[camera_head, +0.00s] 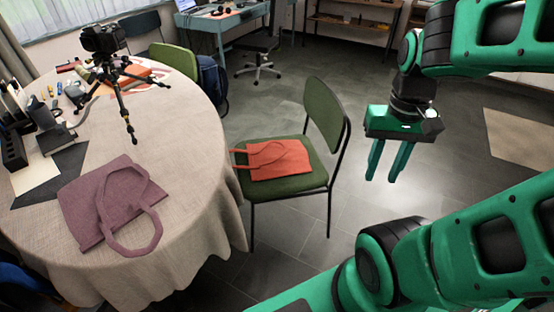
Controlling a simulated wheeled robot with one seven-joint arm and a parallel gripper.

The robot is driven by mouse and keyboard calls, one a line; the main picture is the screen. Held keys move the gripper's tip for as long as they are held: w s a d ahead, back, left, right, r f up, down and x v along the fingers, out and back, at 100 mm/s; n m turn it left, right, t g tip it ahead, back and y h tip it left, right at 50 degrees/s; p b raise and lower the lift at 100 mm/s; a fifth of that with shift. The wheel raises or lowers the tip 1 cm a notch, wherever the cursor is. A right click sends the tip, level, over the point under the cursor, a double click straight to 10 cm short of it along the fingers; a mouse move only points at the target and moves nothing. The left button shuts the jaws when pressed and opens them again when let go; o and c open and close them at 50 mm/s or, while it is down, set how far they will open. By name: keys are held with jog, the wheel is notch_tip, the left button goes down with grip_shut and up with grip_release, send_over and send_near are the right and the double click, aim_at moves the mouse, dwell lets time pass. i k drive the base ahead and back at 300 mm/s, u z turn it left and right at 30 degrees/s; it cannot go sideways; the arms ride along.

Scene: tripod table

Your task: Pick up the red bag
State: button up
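The red bag (283,160) is a flat orange-red tote lying on the seat of a green chair (323,112). Its handles loop toward the left, near the table's edge. My gripper (386,176) hangs in the air to the right of the chair, pointing down. Its two green fingers are apart with nothing between them. It is not touching the bag or the chair.
A round table (205,200) with a pale cloth stands left of the chair. On it lie a purple bag (88,205), a camera tripod (122,95) and several small items. A desk (225,24) and office chair (258,45) stand behind. Grey floor is open around my gripper.

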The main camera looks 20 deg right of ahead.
aim_at(271, 158)
jog(key=u, duration=0.1)
jog(key=i, duration=1)
jog(key=z, duration=0.1)
